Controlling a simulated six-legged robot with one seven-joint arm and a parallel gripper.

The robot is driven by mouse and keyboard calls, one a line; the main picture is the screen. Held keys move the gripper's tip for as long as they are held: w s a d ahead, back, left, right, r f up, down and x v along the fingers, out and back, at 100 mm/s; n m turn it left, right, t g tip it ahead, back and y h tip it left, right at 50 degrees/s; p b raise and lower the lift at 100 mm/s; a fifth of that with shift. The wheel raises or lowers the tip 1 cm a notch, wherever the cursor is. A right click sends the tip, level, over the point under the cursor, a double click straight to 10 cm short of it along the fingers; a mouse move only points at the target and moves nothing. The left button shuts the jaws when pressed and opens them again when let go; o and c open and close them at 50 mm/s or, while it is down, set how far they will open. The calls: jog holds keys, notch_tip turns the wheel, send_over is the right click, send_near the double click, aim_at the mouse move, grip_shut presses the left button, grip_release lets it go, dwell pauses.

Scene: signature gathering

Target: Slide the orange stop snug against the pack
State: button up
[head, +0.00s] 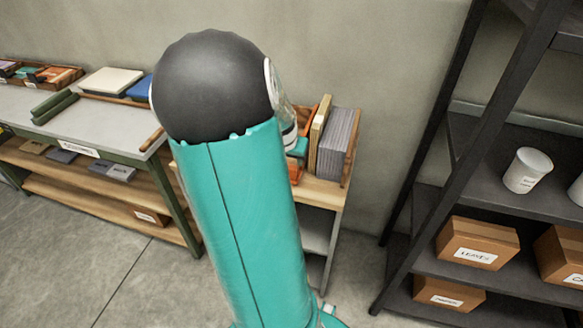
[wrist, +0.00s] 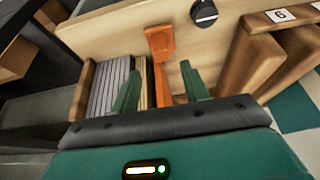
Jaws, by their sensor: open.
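The orange stop (wrist: 160,42) stands in the wrist view as a flat tab with a stem running down between my fingers. My gripper (wrist: 160,90) is open, with one green finger on each side of the stem. The pack of grey sheets (wrist: 104,86) is upright left of the stop, with thin pale boards (wrist: 144,80) between them. The left finger overlaps the pack's right side in the picture. I cannot tell whether the stop touches the boards. In the head view the pack (head: 337,145) shows right of my arm, which hides most of my gripper and the stop.
A wooden panel with a dark knob (wrist: 204,14) lies behind the stop. Wooden dividers with a label "6" (wrist: 281,15) stand at right. In the head view, a dark shelf (head: 455,190) with boxes and a cup is at right, and a workbench (head: 88,118) is at left.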

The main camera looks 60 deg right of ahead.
aim_at(292, 168)
jog(key=x, duration=0.7)
jog(key=shift+w+d+f, duration=0.1)
jog(key=shift+f, duration=0.15)
grip_shut()
